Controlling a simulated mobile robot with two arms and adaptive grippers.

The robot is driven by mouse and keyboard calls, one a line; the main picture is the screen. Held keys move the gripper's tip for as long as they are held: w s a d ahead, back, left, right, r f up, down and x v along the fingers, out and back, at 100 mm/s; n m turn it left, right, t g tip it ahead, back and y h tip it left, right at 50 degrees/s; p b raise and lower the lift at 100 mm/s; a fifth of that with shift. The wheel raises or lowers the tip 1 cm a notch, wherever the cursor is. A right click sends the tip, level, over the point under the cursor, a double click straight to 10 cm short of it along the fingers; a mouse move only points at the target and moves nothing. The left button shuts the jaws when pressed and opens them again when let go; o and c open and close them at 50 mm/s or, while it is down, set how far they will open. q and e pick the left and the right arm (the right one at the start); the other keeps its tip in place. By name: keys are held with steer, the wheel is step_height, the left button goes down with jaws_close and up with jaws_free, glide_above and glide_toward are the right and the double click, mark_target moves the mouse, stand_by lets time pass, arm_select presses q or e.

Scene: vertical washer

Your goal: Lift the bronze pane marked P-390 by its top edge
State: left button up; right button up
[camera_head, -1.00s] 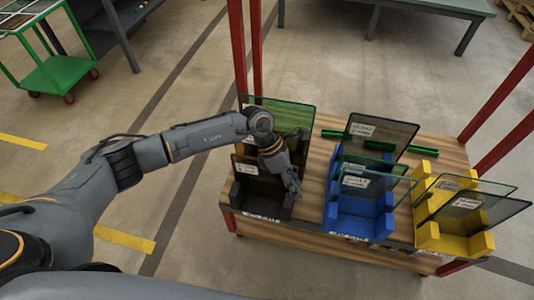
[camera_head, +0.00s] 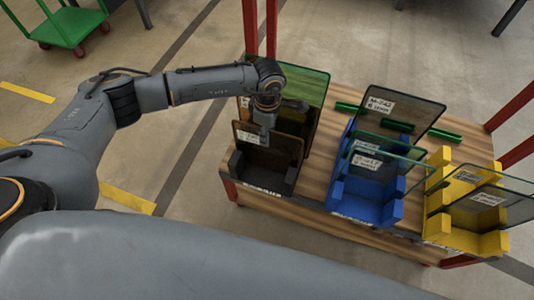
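A small bronze pane (camera_head: 284,147) stands in the front of the black rack (camera_head: 275,183) at the left of the wooden table. A white label (camera_head: 247,137) is on its upper left; its text is too small to read. Behind it stand a taller brown pane (camera_head: 297,117) and a green pane (camera_head: 308,84). My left gripper (camera_head: 265,138) points down at the bronze pane's top edge, right of the label, and covers part of it. Its fingers are too small and overlapped to show whether they are open or touch the pane. My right gripper is not in view.
A blue rack (camera_head: 372,205) to the right holds clear panes and a grey pane (camera_head: 400,108) labelled M-742. A yellow rack (camera_head: 440,228) at far right holds more panes. Green bars (camera_head: 398,126) lie behind the blue rack. Red posts (camera_head: 250,28) rise at the table's corners.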

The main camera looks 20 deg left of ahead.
arm_select(q)
steer(key=f, duration=0.1)
steer(key=b, duration=0.3)
glide_above(267, 152)
step_height(267, 152, down, 4)
steer(key=shift+w+a, duration=0.1)
steer(key=shift+w, duration=0.1)
jaws_close()
steer(key=shift+w+r, duration=0.1)
steer(key=shift+r, duration=0.05)
